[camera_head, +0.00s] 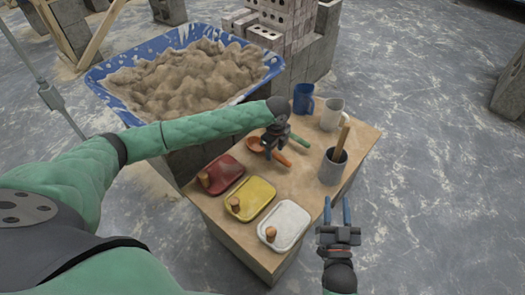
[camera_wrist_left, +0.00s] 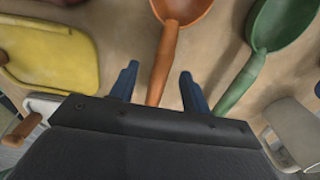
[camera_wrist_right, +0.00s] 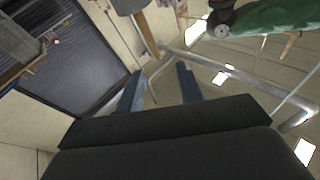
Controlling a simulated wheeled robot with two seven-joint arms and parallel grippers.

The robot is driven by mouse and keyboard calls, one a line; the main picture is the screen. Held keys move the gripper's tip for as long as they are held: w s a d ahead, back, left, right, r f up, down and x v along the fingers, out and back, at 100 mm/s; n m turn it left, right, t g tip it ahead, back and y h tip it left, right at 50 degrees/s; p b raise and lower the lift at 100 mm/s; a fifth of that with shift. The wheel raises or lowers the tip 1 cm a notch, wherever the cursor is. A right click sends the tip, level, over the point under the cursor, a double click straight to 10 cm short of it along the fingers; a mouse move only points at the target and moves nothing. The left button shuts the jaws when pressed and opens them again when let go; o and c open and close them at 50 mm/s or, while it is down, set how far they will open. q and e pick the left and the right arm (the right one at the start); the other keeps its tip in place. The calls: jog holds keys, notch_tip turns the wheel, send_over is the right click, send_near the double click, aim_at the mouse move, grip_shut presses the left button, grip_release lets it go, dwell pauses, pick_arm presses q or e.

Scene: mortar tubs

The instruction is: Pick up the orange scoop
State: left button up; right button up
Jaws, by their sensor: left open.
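The orange scoop (camera_head: 279,158) lies on the table, its bowl toward the left and its handle toward the lower right. In the left wrist view its handle (camera_wrist_left: 165,62) runs between my left gripper's two blue fingers. My left gripper (camera_head: 267,152) is open above the scoop and hides part of it; I cannot tell how far it is above the handle. A green scoop (camera_wrist_left: 252,55) lies beside the orange one. My right gripper (camera_head: 337,208) is open and empty, off the table's right side.
Red (camera_head: 222,174), yellow (camera_head: 251,200) and white (camera_head: 285,228) trays line the table's near left side. A grey pot (camera_head: 332,172) with a wooden handle, a white mug (camera_head: 333,114) and a blue mug (camera_head: 303,99) stand on the right and back. A blue mortar tub (camera_head: 181,36) stands behind.

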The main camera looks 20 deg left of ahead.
aim_at(275, 153)
pick_arm(q)
notch_tip(275, 153, down, 3)
jog(key=shift+w+f+b, duration=0.1)
jog(key=shift+b, duration=0.2)
grip_shut()
pick_arm(e)
notch_tip(275, 153, up, 7)
jog(key=t, duration=0.2)
jog(key=shift+s+d+r+t, duration=0.15)
jog(key=shift+s+d+t, duration=0.15)
jog(key=shift+t, duration=0.1)
